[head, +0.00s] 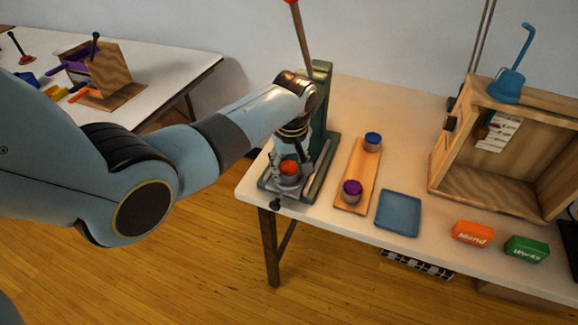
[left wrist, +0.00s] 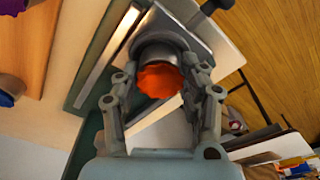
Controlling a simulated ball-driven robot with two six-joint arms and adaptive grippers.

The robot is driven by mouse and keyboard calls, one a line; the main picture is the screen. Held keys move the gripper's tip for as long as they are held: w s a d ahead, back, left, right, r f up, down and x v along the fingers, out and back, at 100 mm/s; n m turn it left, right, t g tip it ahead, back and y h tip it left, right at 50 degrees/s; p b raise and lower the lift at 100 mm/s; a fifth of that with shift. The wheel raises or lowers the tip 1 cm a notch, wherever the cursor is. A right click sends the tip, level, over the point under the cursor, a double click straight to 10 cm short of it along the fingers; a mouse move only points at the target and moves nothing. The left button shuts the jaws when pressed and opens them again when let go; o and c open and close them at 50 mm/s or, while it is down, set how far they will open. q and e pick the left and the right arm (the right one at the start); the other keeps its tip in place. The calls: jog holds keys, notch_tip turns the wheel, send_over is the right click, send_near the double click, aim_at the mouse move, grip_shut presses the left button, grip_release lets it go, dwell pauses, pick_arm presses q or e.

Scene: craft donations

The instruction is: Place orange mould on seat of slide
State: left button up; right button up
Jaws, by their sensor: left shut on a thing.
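The orange mould (head: 290,167) is a small grey cup with an orange top. It also shows between the fingers in the left wrist view (left wrist: 158,82). My left gripper (head: 291,160) points down and is shut on it, one finger on each side. The mould is over the grey slide (head: 287,188) at the front of the green press (head: 328,130). The slide also shows around the mould in the left wrist view (left wrist: 224,50). I cannot tell whether the mould touches the seat, which is partly hidden. My right gripper is in neither view.
Right of the press, a wooden board (head: 357,180) holds a purple-topped cup (head: 352,191) and a blue-topped cup (head: 373,142). A blue tray (head: 398,213), orange block (head: 472,234) and green block (head: 526,249) lie further right. A wooden box (head: 485,185) stands behind.

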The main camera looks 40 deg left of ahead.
aim_at(290, 175)
pick_arm(q)
jog(key=o, duration=1.3)
jog(key=shift+f, duration=0.1)
jog(key=shift+r, duration=0.4)
jog(key=r, duration=0.3)
jog(key=r+p, duration=0.1)
jog(key=r, duration=0.3)
jog(key=s+d+r, duration=0.1)
jog(key=r, duration=0.3)
jog(key=shift+r, duration=0.25)
